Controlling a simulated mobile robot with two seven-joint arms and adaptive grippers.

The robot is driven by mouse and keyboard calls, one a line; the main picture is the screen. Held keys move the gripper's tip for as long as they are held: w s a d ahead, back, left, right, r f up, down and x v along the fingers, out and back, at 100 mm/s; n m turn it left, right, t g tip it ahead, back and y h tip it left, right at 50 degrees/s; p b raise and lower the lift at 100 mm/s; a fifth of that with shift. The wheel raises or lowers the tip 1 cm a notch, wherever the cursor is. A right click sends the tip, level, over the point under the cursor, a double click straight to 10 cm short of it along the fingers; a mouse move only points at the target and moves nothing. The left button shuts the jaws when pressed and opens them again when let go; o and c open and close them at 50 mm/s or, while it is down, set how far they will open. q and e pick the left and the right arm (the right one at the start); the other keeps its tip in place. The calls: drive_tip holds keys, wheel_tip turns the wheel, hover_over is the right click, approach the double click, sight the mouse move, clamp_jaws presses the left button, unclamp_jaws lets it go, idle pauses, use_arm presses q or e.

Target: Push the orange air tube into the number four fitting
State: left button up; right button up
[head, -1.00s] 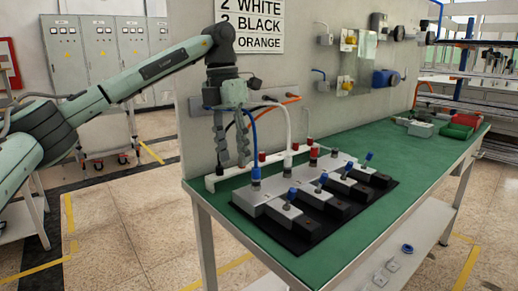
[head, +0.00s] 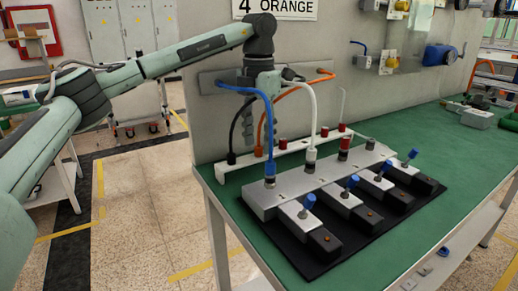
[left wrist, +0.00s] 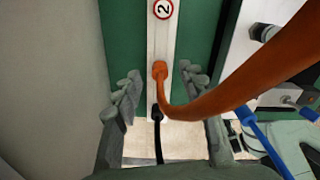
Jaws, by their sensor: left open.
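The orange air tube (head: 295,87) arches from the wall panel down into the white rack (head: 222,173); its lower end also shows in the left wrist view (left wrist: 160,72). My left gripper (left wrist: 161,80) is open, its fingers on either side of that orange end, with no visible grip. The grey manifold (head: 325,181) carries a row of fittings. Blue and white tubes sit in two, one has a red cap (head: 344,142), and the far end one (head: 370,143) looks bare. Fitting numbers are not legible. My right gripper is out of view.
A blue tube (head: 268,110) and a white tube (head: 315,115) arch close to my left gripper. A black tube (left wrist: 158,145) stands in the rack beside the orange one. Blue-tipped levers (head: 308,201) stick up in front.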

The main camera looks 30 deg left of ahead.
use_arm(q)
drive_tip(key=shift+f, duration=0.45)
clamp_jaws()
